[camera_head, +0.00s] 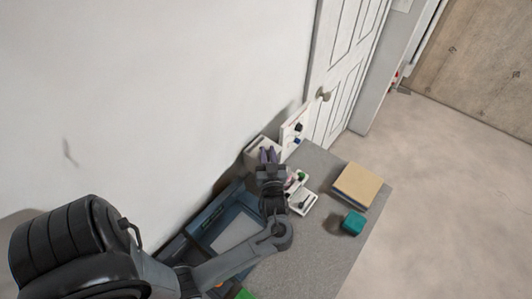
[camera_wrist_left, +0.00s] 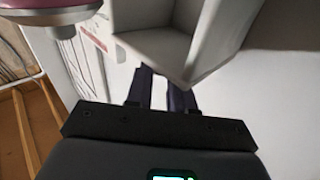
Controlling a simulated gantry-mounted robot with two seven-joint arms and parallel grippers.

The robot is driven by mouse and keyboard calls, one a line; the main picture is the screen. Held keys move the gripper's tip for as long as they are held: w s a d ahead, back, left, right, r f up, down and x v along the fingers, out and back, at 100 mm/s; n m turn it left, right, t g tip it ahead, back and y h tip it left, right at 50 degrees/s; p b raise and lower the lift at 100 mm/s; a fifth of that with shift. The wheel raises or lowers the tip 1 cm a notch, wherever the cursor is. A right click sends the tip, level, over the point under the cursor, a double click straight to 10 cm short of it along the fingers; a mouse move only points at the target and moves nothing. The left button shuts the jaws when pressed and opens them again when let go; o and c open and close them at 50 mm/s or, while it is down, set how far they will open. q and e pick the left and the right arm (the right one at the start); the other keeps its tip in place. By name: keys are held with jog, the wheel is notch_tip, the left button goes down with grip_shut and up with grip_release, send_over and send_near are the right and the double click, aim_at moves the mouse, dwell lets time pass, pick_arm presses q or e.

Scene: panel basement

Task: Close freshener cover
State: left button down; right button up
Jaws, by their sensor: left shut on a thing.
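The freshener is against the white wall at the far end of the grey table. A white hollow box-like part, which looks like its cover (camera_head: 258,146), stands open beside a white upright part (camera_head: 293,131) with small dark details. In the left wrist view the cover (camera_wrist_left: 160,50) shows its hollow inside close up. My left gripper (camera_head: 268,156) is at the cover, and its dark purple fingers (camera_wrist_left: 166,90) meet the cover's lower corner. The fingers are shut on it, though the exact contact is partly hidden. My right gripper is not in view.
A white door (camera_head: 347,58) stands behind. In the left wrist view a round pink-and-white object (camera_wrist_left: 50,10) is at upper left.

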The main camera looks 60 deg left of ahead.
pick_arm(q)
jog(key=shift+w+d+f+m+t+y+b, duration=0.2)
jog(key=shift+w+d+m+t+y+b, duration=0.3)
jog(key=shift+d+m, duration=0.55)
jog(key=shift+w+d+f+m+t+y+b, duration=0.25)
jog(key=shift+d+m+t+y+b, duration=0.15)
jog(key=shift+d+m+t, duration=0.5)
jog(key=shift+w+d+f+m+t+y+b, duration=0.15)
jog(key=shift+w+d+m+t+y+b, duration=0.35)
jog(key=shift+d+m, duration=0.65)
jog(key=shift+s+d, duration=0.1)
jog(key=shift+s, duration=0.05)
